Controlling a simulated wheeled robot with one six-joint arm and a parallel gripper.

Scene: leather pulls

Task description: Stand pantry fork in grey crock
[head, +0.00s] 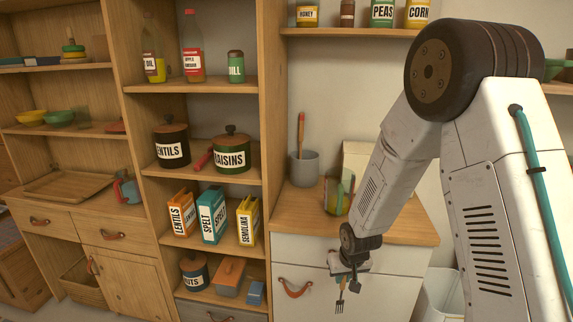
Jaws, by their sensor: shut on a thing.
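The grey crock (304,170) stands upright on the wooden counter, near the back wall, with an orange-brown handled utensil (301,134) standing in it. My gripper (345,275) is shut on the pantry fork (340,303), in front of the white drawer fronts and below the counter top in the picture. The fork hangs with its tines down. Its upper part is hidden by the gripper. The gripper is apart from the crock, lower and to its right in the picture.
A greenish glass jug (339,193) stands on the counter (397,228), right of the crock and close to my arm. A drawer with a leather pull (295,289) lies below. Shelves with jars (232,150) and boxes (213,214) stand at left. The counter's front left is clear.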

